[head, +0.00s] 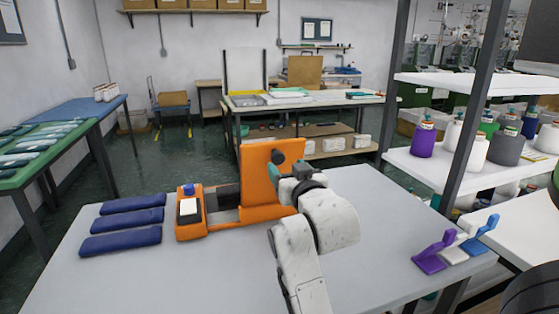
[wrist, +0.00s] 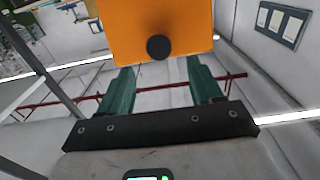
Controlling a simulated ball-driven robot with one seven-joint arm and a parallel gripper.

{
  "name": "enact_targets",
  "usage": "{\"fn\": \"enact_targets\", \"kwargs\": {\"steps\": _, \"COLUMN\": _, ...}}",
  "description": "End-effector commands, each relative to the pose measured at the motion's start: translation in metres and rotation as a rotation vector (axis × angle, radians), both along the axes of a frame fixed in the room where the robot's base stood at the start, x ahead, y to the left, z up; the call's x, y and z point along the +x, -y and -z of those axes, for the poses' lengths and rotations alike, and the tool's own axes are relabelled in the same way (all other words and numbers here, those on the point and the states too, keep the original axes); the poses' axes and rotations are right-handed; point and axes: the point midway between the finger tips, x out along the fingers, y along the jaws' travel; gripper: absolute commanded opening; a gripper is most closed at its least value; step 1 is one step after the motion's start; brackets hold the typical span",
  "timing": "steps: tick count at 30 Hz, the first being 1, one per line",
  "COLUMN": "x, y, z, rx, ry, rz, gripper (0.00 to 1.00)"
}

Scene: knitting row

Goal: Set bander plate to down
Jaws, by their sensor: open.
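The orange bander (head: 225,217) stands on the light grey table. Its orange plate (head: 256,183) is raised close to upright at the machine's right end, with a round black knob (head: 278,157) near its top. My gripper (head: 286,172) is at the plate's right side, just below the knob in the head view. In the wrist view the plate (wrist: 125,25) and knob (wrist: 158,47) are beyond the fingertips. The teal fingers of my gripper (wrist: 158,70) are open with nothing between them. The knob lines up with the gap. I cannot tell whether a finger touches the plate.
Several folded dark blue pieces (head: 121,241) lie left of the bander. Small purple, white and blue holders (head: 455,247) stand at the table's right. A shelf post (head: 468,110) and shelves of yarn cones rise beyond. The table's front left (head: 170,285) is clear.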

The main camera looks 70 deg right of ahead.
Motion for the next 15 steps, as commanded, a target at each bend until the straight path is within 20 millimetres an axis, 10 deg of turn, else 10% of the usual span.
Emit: {"fn": "enact_targets", "kwargs": {"steps": 15, "x": 0.038, "y": 0.044, "z": 0.001, "rx": 0.000, "ry": -0.001, "rz": 0.000, "gripper": 0.65}}
